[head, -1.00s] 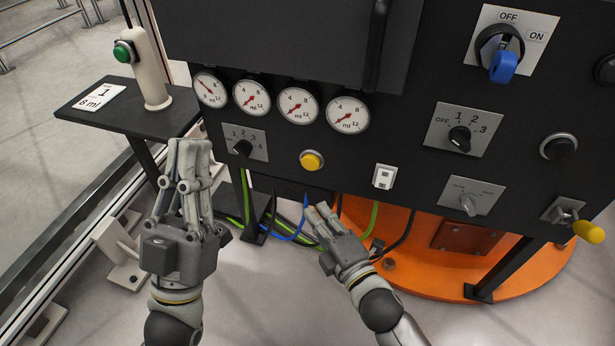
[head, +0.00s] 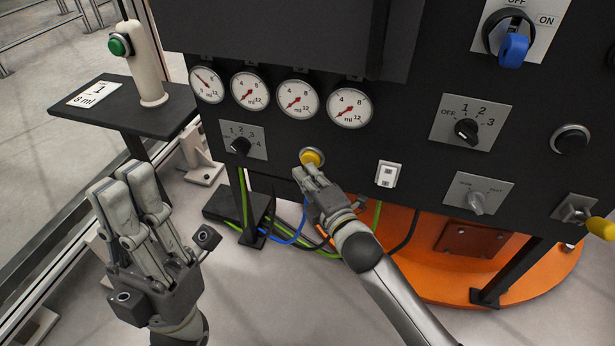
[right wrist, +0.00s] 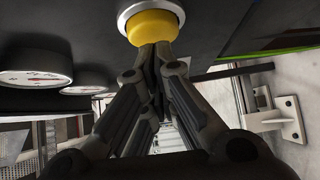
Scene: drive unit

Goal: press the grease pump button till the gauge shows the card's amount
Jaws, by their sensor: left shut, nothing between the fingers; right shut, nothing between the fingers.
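The yellow button (head: 312,157) is on the black panel below the gauges. My right gripper (head: 309,170) is shut, its fingertips at the button's lower edge. In the right wrist view the shut fingertips (right wrist: 157,52) overlap the yellow button (right wrist: 152,27); they look in contact, but whether it is pressed in is unclear. The card (head: 94,92) on the side shelf reads 1 and 8 ml. The leftmost gauge (head: 206,85) has its needle toward the upper left; the other gauges (head: 249,91) have needles toward the lower left. My left gripper (head: 135,180) is shut and empty, left of the panel.
A numbered selector knob (head: 239,146) sits left of the button, a white switch (head: 388,174) to its right. More knobs and a blue rotary switch (head: 513,49) are further right. A post with a green button (head: 119,45) stands on the shelf (head: 155,118). Cables hang below the panel.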

